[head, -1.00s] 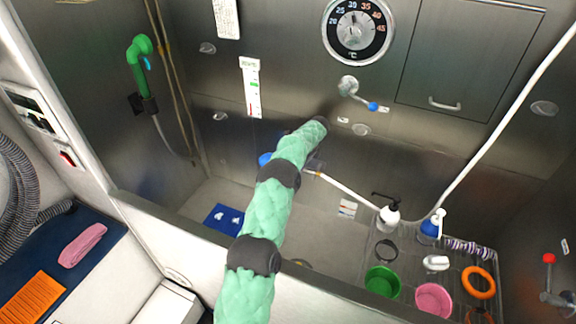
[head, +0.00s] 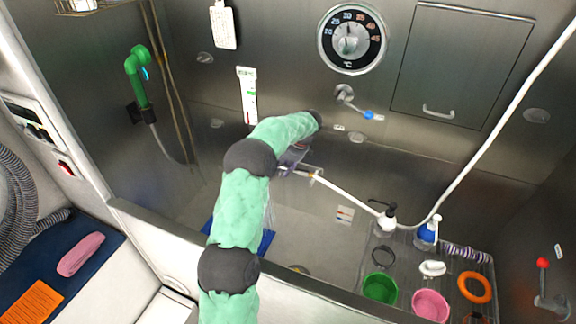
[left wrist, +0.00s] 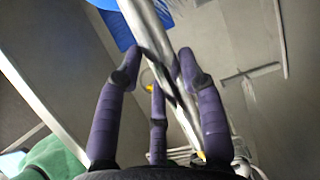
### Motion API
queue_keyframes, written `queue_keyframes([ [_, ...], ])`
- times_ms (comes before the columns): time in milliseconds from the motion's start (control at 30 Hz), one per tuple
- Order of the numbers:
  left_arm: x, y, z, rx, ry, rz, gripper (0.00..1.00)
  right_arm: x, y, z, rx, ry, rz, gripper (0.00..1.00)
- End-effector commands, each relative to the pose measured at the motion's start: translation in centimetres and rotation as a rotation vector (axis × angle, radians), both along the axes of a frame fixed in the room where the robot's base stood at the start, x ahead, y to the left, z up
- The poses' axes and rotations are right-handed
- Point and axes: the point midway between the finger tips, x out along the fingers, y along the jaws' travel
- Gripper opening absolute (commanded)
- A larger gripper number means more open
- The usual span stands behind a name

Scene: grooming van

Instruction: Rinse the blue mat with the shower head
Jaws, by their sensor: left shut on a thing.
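The blue mat (head: 267,241) lies on the tub floor; my green left arm hides its middle. It also shows at the top of the left wrist view (left wrist: 116,28). My left gripper (head: 293,162) is above the tub, shut on the silver handle of the shower head (left wrist: 150,35). In the left wrist view, purple fingers (left wrist: 158,75) close around the handle. The shower head's blue end shows at the top there; in the head view my arm mostly hides it. Faint pale streaks below the gripper look like water. My right gripper is not in view.
A white hose (head: 350,198) runs from the handle past the bottles and up to the right. A rack (head: 405,262) holds bowls and rings at right. A green sprayer (head: 138,78) hangs on the left wall. The tub's front rim (head: 170,238) crosses below.

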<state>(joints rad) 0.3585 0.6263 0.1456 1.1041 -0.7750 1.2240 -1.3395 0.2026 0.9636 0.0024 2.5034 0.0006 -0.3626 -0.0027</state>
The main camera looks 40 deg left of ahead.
Motion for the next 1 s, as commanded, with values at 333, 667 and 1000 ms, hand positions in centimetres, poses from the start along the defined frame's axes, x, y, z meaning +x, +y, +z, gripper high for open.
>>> queue_keyframes([
  [333,-4.8,-1.6,2.4,0.001,-0.002,0.0,0.0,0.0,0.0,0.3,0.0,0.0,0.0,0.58],
  [667,-6.4,-2.1,3.5,0.001,-0.003,-0.001,0.0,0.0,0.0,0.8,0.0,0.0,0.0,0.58],
  [1000,-6.5,-2.1,5.9,0.002,-0.003,0.0,0.0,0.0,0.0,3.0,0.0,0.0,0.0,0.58],
])
